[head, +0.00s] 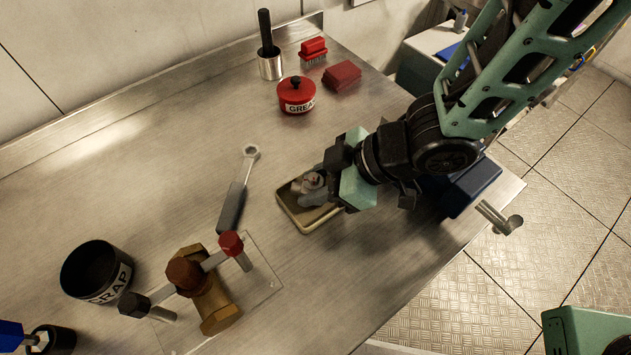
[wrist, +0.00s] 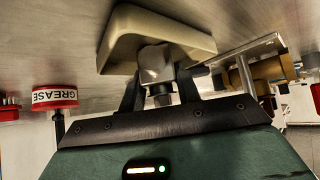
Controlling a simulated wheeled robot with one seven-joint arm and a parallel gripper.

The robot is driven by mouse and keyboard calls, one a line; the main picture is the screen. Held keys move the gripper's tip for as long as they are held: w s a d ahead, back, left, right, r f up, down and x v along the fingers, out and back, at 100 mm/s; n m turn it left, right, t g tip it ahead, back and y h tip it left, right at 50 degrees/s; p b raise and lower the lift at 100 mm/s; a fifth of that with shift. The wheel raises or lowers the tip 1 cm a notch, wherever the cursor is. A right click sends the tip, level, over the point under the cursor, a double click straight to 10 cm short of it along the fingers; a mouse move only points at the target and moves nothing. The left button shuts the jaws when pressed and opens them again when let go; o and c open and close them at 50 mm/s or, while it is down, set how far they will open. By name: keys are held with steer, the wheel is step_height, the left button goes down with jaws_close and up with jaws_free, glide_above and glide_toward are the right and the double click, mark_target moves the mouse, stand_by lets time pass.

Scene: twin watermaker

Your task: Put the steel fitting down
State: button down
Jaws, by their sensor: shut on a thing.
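The steel fitting (head: 309,187) is a small grey metal piece in the head view, at or just above a shallow cream tray (head: 304,224). My gripper (head: 328,188) is shut on the fitting and reaches in from the right over the tray. In the wrist view the fitting (wrist: 155,62) sits between the two dark fingers (wrist: 160,92), with the tray (wrist: 196,36) right behind it. I cannot tell whether the fitting touches the tray floor. The fingers hide part of the fitting.
A wrench (head: 238,190) lies left of the tray. A brass valve (head: 212,300) with pipe arms stands at front left, near a black scrap cup (head: 96,271). A dark blue box (head: 471,188) is at the right edge.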

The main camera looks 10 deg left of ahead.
steer(key=shift+f, duration=0.1)
steer(key=c, duration=1.3)
jaws_free()
